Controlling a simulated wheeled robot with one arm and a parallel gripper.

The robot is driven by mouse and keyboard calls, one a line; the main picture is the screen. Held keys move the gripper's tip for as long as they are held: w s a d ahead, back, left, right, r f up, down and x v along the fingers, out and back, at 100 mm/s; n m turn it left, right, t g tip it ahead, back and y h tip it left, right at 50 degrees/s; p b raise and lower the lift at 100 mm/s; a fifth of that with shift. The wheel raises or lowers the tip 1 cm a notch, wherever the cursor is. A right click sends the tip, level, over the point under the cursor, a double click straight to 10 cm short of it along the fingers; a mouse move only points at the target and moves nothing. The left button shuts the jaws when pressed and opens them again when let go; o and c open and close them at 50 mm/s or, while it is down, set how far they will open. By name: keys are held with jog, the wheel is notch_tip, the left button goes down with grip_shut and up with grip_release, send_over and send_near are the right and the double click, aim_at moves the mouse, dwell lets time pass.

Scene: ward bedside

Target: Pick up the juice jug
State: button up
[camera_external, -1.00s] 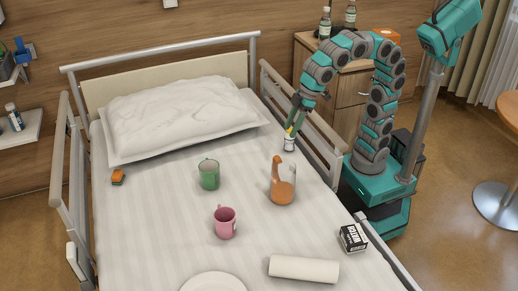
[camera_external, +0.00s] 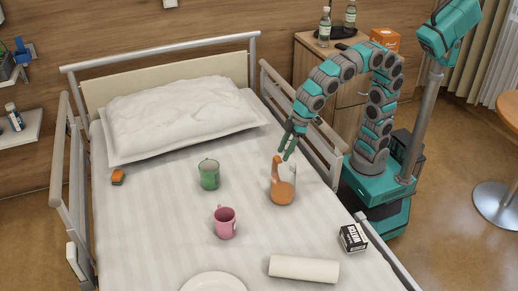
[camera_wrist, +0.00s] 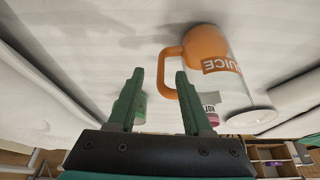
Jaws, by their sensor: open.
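The juice jug (camera_external: 282,188) is clear with an orange lower part and an orange handle, and stands upright on the bed's right side. My gripper (camera_external: 286,152) points down just above and behind the jug's top in the external view. In the wrist view my gripper (camera_wrist: 158,74) is open, with green fingers apart and nothing held. The jug (camera_wrist: 214,72) shows there with its JUICE label, mostly right of the fingers. Its handle shows near the right fingertip; I cannot tell whether they touch.
A green mug (camera_external: 209,175) and a pink mug (camera_external: 225,222) stand left of the jug. A white roll (camera_external: 303,269), a black-and-white box (camera_external: 353,238) and a plate (camera_external: 213,284) lie nearer the front. The bed rail (camera_external: 305,130) runs beneath my arm.

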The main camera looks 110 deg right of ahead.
aim_at(277, 166)
jog(key=x, duration=0.7)
jog(key=shift+w+a, duration=0.1)
jog(key=shift+w, duration=0.05)
grip_shut()
dwell(1.2)
